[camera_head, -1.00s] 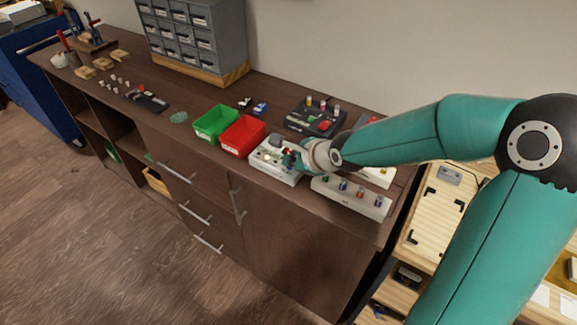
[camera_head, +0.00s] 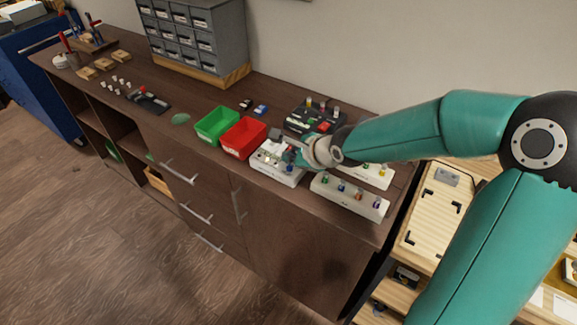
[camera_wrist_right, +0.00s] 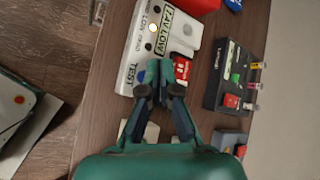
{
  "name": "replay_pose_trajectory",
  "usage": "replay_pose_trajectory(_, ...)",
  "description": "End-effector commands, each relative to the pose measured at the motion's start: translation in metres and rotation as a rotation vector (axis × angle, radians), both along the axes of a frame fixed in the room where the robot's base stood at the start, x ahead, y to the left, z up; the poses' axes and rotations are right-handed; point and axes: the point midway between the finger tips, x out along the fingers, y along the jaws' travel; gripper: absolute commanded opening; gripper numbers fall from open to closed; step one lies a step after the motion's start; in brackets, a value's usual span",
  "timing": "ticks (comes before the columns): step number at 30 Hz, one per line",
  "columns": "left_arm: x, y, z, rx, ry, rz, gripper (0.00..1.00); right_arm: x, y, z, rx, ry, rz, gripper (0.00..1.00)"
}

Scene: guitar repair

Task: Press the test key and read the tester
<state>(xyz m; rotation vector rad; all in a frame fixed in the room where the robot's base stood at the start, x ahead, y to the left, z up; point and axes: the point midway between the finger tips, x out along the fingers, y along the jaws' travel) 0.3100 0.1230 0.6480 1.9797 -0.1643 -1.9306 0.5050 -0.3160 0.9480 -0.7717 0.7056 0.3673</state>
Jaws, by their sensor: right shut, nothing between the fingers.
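The white tester (camera_head: 277,175) sits near the cabinet's front edge. In the right wrist view the tester (camera_wrist_right: 133,52) carries a display strip that appears to read "7.4V LOW", a bright lamp near the word LOW, and a TEST label. A small blue part, perhaps the test key (camera_wrist_right: 140,76), shows beside that label. My right gripper (camera_wrist_right: 158,72) is shut and empty over the tester, its tips close to the blue part; contact cannot be told. It also shows in the head view (camera_head: 291,154). A red labelled block (camera_wrist_right: 181,69) lies beside the fingertips. My left gripper is out of view.
A red bin (camera_head: 243,138) and green bin (camera_head: 215,124) stand left of the tester. A dark device (camera_head: 314,116) stands behind it. A white rack (camera_head: 349,196) with several coloured parts is at right. Grey drawers (camera_head: 195,40) stand against the wall.

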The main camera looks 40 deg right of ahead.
Motion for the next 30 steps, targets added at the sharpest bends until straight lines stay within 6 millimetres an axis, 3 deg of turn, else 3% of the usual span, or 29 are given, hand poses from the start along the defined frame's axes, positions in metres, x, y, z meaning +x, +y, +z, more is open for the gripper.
replay_pose_trajectory(12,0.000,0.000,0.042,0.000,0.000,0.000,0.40,0.000,0.000,0.044,0.000,-0.001,-0.001,0.00)
replay_pose_trajectory(30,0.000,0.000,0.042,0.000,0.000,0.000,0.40,0.000,0.000,0.044,0.005,0.000,-0.005,0.00)
